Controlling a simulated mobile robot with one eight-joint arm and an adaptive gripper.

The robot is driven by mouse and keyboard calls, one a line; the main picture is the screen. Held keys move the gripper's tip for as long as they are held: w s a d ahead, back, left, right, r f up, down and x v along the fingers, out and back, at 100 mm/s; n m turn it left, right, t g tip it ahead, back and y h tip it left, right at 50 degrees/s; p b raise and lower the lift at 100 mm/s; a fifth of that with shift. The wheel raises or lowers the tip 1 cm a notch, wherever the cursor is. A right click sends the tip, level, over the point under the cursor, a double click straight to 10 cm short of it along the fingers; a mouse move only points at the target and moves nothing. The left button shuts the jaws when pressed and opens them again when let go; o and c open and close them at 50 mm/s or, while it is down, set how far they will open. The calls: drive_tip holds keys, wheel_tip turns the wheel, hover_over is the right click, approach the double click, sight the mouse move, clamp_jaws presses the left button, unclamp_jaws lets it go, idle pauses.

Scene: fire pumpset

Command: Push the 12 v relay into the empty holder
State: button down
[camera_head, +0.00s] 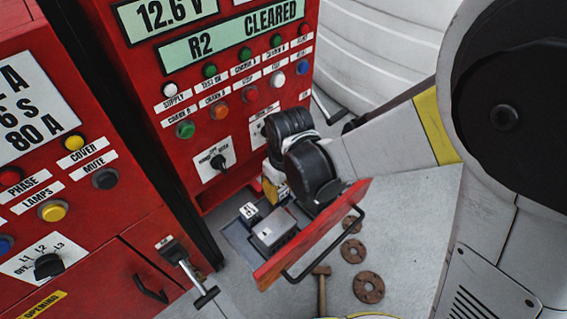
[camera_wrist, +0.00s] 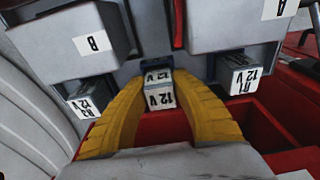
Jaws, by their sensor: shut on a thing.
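The 12 V relay (camera_wrist: 160,98) is a small grey block with white "12 V" labels, in the middle of the wrist view. My gripper (camera_wrist: 159,84) is shut on it, with one curved yellow finger on each side. The relay's far end meets the grey-blue holder area (camera_wrist: 153,63); how deep it sits there I cannot tell. In the head view my gripper (camera_head: 273,190) is down in the cabinet between the red panel and the red front board, and the relay is hidden there.
A red board with a black handle (camera_head: 325,240) stands in front. Rusty flanges (camera_head: 368,287) and a hammer (camera_head: 321,285) lie on the floor.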

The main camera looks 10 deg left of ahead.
drive_tip(key=shift+f, duration=0.1)
drive_tip(key=c, duration=1.2)
unclamp_jaws()
wheel_tip(320, 180, up, 12)
drive_tip(key=s+d+p, duration=0.1)
drive_tip(key=p, duration=0.4)
drive_tip(key=s+d+r+m+t, duration=0.1)
drive_tip(key=d+r+m+t, duration=0.1)
drive_tip(key=d, duration=0.6)
drive_tip(key=s+d+r+m+t, duration=0.2)
drive_tip(key=d+r+m, duration=0.2)
drive_tip(key=d, duration=0.4)
drive_tip(key=s+d+r+m+t+h, duration=0.1)
drive_tip(key=d+r+m+t, duration=0.1)
drive_tip(key=d+r, duration=0.3)
drive_tip(key=shift+s+d+r+m, duration=0.15)
drive_tip(key=shift+d+m, duration=0.3)
drive_tip(key=shift+d, duration=0.45)
drive_tip(key=shift+s+d+m, duration=0.1)
drive_tip(key=shift+d+m, duration=0.35)
drive_tip(key=shift+d, duration=0.45)
